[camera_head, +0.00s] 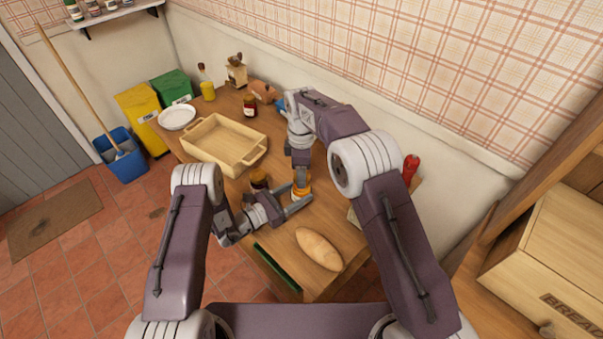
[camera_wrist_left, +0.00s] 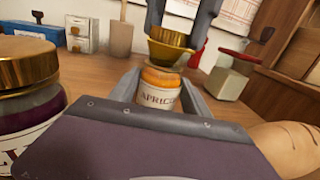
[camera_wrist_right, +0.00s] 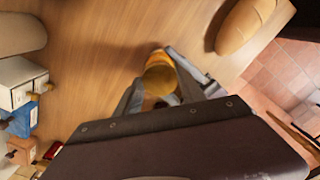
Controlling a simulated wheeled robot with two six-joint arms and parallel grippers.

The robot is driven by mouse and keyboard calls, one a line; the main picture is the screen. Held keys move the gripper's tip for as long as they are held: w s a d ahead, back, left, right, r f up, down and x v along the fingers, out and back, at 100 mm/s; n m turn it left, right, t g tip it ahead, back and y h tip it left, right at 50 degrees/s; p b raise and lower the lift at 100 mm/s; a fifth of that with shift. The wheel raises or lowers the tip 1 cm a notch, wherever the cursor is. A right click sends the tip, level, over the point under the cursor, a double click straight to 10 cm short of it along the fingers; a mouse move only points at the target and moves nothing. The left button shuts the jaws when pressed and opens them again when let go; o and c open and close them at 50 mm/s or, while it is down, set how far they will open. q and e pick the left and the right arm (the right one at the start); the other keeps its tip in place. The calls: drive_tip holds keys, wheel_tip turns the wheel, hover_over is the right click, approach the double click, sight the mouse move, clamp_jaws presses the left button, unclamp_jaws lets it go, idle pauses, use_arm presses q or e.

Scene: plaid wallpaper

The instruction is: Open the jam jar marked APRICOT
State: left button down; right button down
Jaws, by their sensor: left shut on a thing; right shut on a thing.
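The jam jar marked APRICOT (camera_wrist_left: 158,97) stands on the table in the left wrist view, with orange contents and a pale label. My left gripper (camera_head: 291,204) is shut around its body from the side. My right gripper (camera_head: 301,172) comes down from above and is shut on a gold lid (camera_wrist_left: 172,48). The lid appears lifted just above the jar's mouth, with orange showing beneath it. The jar also shows in the head view (camera_head: 301,192), partly hidden by both grippers. In the right wrist view the lid (camera_wrist_right: 160,78) shows between the fingers.
Another gold-lidded jar (camera_wrist_left: 30,95) with dark contents stands close to my left gripper. A bread loaf (camera_head: 318,249) lies near the table's front right. A wooden tray (camera_head: 222,142) is behind to the left. A dark red jar (camera_head: 249,106) stands farther back.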

drive_tip(key=shift+r, duration=2)
use_arm(q)
drive_tip(key=shift+c, duration=2.1)
unclamp_jaws()
drive_tip(key=v, duration=1.2)
drive_tip(key=shift+b, duration=0.4)
use_arm(e)
drive_tip(key=shift+f, duration=0.4)
